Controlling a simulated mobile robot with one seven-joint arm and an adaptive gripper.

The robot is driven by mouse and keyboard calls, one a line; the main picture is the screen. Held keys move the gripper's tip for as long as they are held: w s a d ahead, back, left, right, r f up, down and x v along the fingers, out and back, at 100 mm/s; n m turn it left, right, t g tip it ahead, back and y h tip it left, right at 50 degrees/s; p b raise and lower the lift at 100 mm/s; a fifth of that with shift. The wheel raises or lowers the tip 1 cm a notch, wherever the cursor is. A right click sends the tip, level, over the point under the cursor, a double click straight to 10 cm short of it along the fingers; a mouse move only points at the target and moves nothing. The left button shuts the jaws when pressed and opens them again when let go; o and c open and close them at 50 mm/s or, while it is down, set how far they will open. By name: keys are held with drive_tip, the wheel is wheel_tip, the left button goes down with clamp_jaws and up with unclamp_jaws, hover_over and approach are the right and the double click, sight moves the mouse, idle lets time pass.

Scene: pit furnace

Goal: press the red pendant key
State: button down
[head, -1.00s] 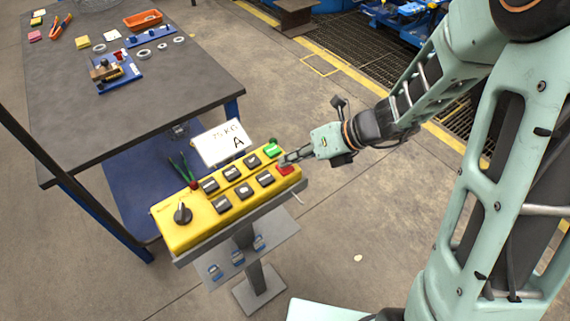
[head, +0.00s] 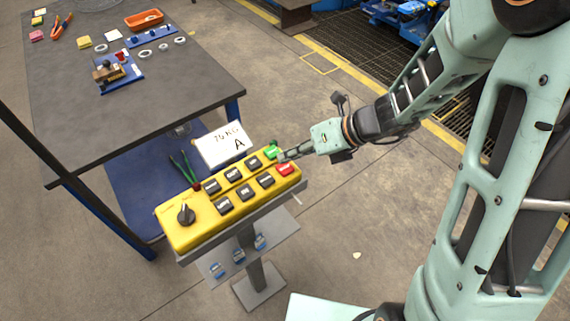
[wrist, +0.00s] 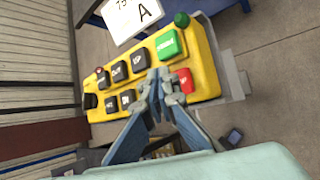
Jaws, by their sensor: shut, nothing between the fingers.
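The yellow pendant box (head: 232,207) sits on a stand with black keys, a green key (head: 271,152) and the red key (head: 285,169) at its right end. My gripper (head: 283,157) is shut and empty. Its tips are at the right end of the box, beside the red key toward the green one in the head view. In the wrist view my gripper (wrist: 160,76) covers the left part of the red key (wrist: 183,80), and the green key (wrist: 167,44) shows above. I cannot tell whether the tips touch the box.
A black rotary knob (head: 185,213) is at the box's left end. A card marked A (head: 223,144) stands behind the box. A dark table (head: 190,85) with tools and an orange tray (head: 143,20) is at the back left.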

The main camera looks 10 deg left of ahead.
sight(288, 167)
drive_tip(key=shift+r+p, duration=1.95)
drive_tip(key=shift+r, duration=0.35)
drive_tip(key=shift+f, duration=0.1)
